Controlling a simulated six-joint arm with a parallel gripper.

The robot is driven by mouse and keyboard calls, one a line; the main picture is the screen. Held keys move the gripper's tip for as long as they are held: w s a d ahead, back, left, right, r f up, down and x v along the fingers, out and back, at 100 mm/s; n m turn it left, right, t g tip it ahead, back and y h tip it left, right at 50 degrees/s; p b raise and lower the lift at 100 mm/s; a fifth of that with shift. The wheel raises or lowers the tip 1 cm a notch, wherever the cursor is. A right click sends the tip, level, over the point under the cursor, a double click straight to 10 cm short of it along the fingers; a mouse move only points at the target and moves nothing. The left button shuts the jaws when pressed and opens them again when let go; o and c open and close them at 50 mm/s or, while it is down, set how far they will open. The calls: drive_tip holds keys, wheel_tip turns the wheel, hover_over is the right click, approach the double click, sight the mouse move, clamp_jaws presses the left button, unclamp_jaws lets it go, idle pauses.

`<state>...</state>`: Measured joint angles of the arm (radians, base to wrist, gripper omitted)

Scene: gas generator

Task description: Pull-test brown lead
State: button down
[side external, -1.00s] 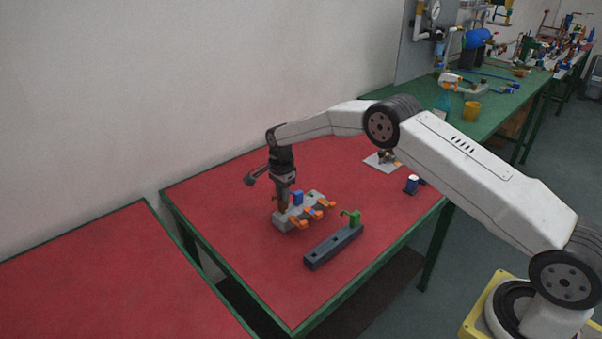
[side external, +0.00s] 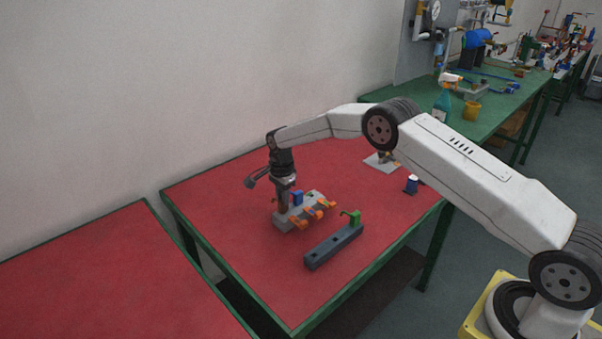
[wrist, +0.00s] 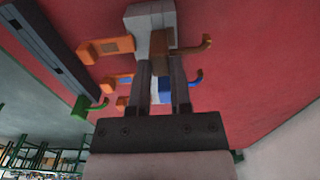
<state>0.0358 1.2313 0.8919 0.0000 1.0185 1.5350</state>
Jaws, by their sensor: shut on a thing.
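A grey terminal block (side external: 290,222) lies on the red table, with several orange levers (side external: 314,213) along its near side. A blue piece (side external: 297,198) stands at its back side and also shows in the wrist view (wrist: 165,92). The brown lead (wrist: 204,43) shows in the wrist view as a curved brown end beside a brown body at the grey block. My gripper (side external: 283,209) points down at the left end of the block; its fingers (wrist: 161,68) are shut on the brown lead. The grip itself is partly hidden by the fingers.
A dark rail (side external: 325,252) with a green piece (side external: 353,216) lies in front of the block. A light plate (side external: 378,164) and a small blue-and-white object (side external: 411,184) are farther right. The table's left part is clear.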

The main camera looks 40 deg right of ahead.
drive_tip(key=shift+f, duration=0.25)
idle(0.4)
drive_tip(key=shift+c, duration=2.3)
unclamp_jaws()
drive_tip(key=shift+r, duration=0.15)
drive_tip(key=shift+r, duration=3.35)
